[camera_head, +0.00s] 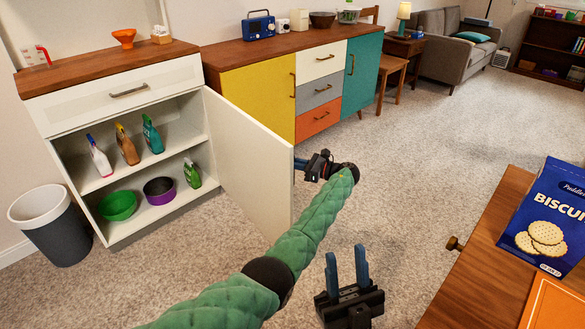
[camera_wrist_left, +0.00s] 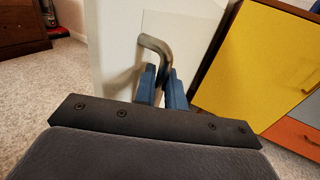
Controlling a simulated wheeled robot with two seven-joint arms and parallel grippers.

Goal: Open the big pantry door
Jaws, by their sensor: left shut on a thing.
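The big pantry door (camera_head: 250,165) is a white panel that stands swung wide open on the right side of the white cabinet. In the left wrist view the door (camera_wrist_left: 112,45) shows its outer face with a metal bar handle (camera_wrist_left: 156,46). My left gripper (camera_head: 300,165) is at the door's free edge in the head view, its fingertips partly hidden by the door. In the left wrist view its blue fingers are shut on the handle. My right gripper (camera_head: 346,262) is open and empty, above the carpet at the bottom middle.
Inside the cabinet, shelves hold spray bottles (camera_head: 127,145), a green bowl (camera_head: 117,205) and a purple bowl (camera_head: 159,190). A bin (camera_head: 52,228) stands to its left. The yellow-doored sideboard (camera_head: 262,95) is behind the door. A wooden table (camera_head: 475,265) is at right. Carpet between is clear.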

